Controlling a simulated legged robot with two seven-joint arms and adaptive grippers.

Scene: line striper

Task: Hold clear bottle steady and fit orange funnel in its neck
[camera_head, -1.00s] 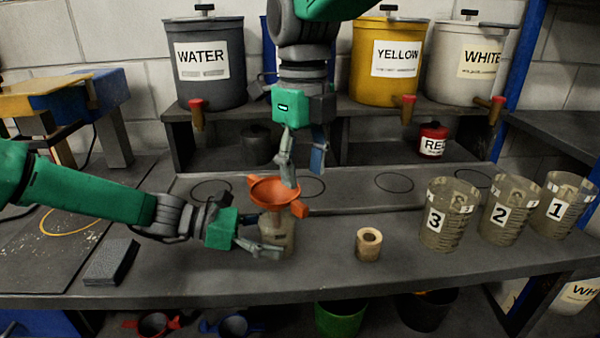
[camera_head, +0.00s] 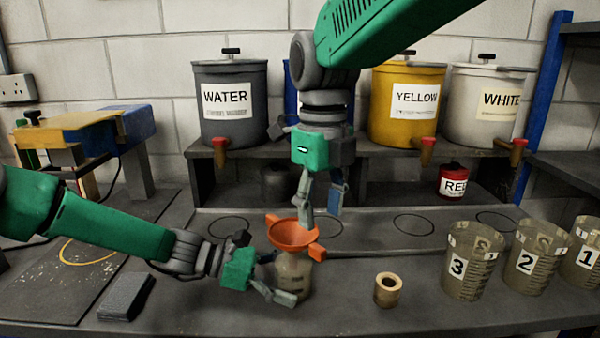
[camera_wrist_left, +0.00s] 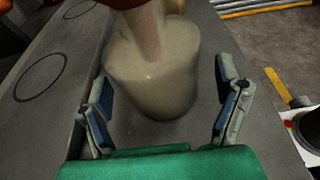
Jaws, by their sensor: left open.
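The clear bottle (camera_head: 293,276) stands upright on the bench, pale and translucent. The orange funnel (camera_head: 293,233) sits on top of it, its wide mouth up and its tab pointing right. Its stem seems to go down into the neck, though the joint is mostly hidden. My left gripper (camera_head: 278,277) is open at the bottle's left side. In the left wrist view, the bottle (camera_wrist_left: 152,75) stands between its spread fingers with gaps at both sides. My right gripper (camera_head: 320,215) points down just above the funnel, fingers apart and empty; whether a fingertip touches the rim is unclear.
A tan ring-shaped roll (camera_head: 388,290) stands right of the bottle. Numbered clear cups (camera_head: 470,262) stand at the right. A dark block (camera_head: 126,296) lies at the left. A shelf with WATER (camera_head: 230,105), YELLOW (camera_head: 408,105) and WHITE (camera_head: 487,108) tanks stands behind.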

